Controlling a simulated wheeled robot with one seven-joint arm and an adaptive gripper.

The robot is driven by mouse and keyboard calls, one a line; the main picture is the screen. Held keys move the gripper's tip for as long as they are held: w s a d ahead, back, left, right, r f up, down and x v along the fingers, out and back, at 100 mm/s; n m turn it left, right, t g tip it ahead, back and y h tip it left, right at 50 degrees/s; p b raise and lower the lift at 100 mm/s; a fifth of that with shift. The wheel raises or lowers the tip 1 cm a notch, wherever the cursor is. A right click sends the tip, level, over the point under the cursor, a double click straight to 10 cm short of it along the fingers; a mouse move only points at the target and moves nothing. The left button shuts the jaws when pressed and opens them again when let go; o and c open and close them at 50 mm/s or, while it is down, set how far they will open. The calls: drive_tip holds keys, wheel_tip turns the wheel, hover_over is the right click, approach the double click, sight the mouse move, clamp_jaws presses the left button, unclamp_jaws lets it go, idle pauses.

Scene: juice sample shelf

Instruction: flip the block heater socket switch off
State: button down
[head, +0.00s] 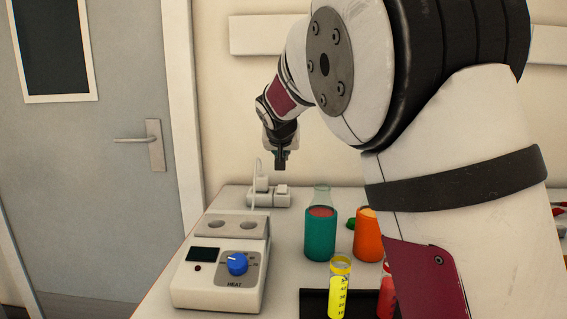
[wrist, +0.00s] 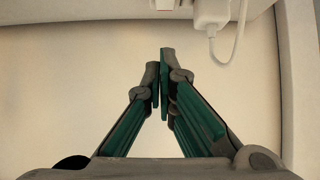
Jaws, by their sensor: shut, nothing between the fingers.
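The white socket (head: 268,200) lies at the back left of the table, behind the block heater (head: 218,292), with a plug (head: 261,184) and cable on its left part. A small raised piece, seemingly the switch (head: 282,189), is on its right part; its position is too small to tell. My gripper (head: 281,165) points down above the socket's right part, apart from it. In the wrist view the fingers (wrist: 164,70) are shut and empty. The plug (wrist: 211,16) shows at the top there, beside a pale piece with a red mark (wrist: 180,12), cut by the frame edge.
The heater has a blue dial (head: 238,263) and a dark display (head: 203,254). Right of the socket stand a teal container (head: 320,238) and an orange one (head: 369,240). A yellow tube (head: 339,295) stands in front. A wall and grey door (head: 120,190) are behind.

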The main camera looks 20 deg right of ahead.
hover_over(284, 188)
drive_tip(key=f, duration=0.5)
drive_tip(key=shift+s+d+f+b, duration=0.1)
drive_tip(key=shift+s+b, duration=0.15)
drive_tip(key=shift+b, duration=0.1)
wheel_tip(284, 188, down, 2)
drive_tip(key=shift+w+f+b, duration=0.15)
drive_tip(key=shift+f+b, duration=0.05)
drive_tip(key=shift+b, duration=0.1)
drive_tip(key=shift+f, duration=0.7)
drive_tip(key=shift+w+g+p, duration=0.2)
drive_tip(key=shift+g+p, duration=0.1)
drive_tip(key=shift+p, duration=0.65)
drive_tip(key=shift+d+p, duration=0.1)
drive_tip(key=shift+p, duration=0.35)
drive_tip(key=shift+w+f, duration=0.1)
drive_tip(key=shift+f, duration=0.3)
drive_tip(key=shift+s+a+f+g, duration=0.1)
drive_tip(key=shift+s+a+g, duration=0.05)
drive_tip(key=shift+s, duration=0.25)
drive_tip(key=shift+s+a+f+g, duration=0.1)
drive_tip(key=shift+s+a+g, duration=0.05)
drive_tip(key=shift+s, duration=0.25)
